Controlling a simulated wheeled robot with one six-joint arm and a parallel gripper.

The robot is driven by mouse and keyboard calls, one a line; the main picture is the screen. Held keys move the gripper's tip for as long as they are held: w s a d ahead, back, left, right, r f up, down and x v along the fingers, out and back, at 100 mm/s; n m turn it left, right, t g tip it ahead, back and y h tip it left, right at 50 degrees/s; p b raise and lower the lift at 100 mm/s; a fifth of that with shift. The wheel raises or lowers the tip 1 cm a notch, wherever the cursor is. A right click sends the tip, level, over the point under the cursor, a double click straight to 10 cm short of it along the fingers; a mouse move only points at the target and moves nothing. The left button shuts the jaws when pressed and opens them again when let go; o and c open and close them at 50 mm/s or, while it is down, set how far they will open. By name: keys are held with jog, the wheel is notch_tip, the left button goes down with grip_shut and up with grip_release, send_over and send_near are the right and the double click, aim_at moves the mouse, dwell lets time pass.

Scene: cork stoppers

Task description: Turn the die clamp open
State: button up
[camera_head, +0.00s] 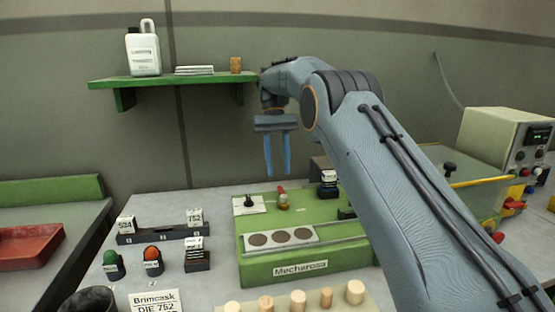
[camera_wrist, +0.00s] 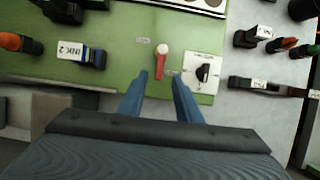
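A small lever (camera_wrist: 161,66) with a red arm and a pale round knob stands on the green machine (camera_head: 310,268), beside a tiny label. In the head view the lever (camera_head: 283,201) is on the machine's top. A black rotary knob (camera_wrist: 203,72) sits on a white dial plate to its right in the wrist view; in the head view the knob (camera_head: 249,202) is at the left. The labels are too small to read, so I cannot tell which is the die clamp. My gripper (camera_head: 278,172) is open and empty, pointing down above the machine. In the wrist view its fingertips (camera_wrist: 160,80) flank the lever's near end, apart from it.
A strip with round cork-coloured inserts (camera_head: 281,237) lies on the machine's front. A black rack (camera_head: 163,234) with tags and stamps with coloured knobs are at left. A green shelf (camera_head: 185,82) hangs behind.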

jog(key=shift+p+v, duration=0.4)
jog(key=shift+v, duration=1.15)
jog(key=shift+d, duration=0.1)
